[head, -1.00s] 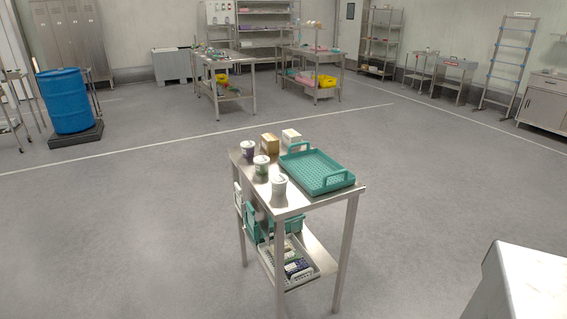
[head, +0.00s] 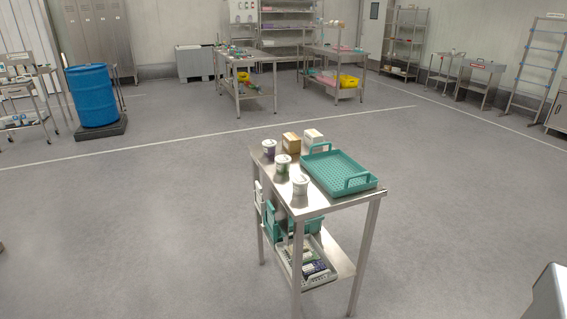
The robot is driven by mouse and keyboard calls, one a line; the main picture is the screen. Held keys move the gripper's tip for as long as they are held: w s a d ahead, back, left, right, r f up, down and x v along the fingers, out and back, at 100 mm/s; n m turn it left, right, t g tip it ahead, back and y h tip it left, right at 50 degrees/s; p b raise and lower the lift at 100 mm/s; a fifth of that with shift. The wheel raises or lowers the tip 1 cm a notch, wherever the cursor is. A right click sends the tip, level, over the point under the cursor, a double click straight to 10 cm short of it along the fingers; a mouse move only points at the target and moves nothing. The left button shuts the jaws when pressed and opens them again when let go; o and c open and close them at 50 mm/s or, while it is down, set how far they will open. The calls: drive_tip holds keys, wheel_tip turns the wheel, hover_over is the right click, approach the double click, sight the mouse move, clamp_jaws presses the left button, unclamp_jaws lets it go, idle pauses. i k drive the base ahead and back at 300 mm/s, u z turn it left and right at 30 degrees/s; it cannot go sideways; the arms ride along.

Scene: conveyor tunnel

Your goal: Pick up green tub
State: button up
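The green tub (head: 283,164) is a small white-lidded tub with a green label. It stands upright on the left side of the steel table (head: 335,203), between a purple-labelled tub (head: 269,149) behind it and a pale white tub (head: 300,185) in front of it. The three tubs stand in a row, close together. My gripper is not in view.
A teal tray (head: 338,171) with raised handles fills the table's right side. A brown box (head: 291,142) and a white box (head: 314,137) stand at the back. A basket (head: 307,265) sits on the lower shelf.

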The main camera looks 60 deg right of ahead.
sight(282, 162)
drive_tip(key=u, duration=0.05)
drive_tip(key=i, duration=1)
drive_tip(key=z, duration=0.05)
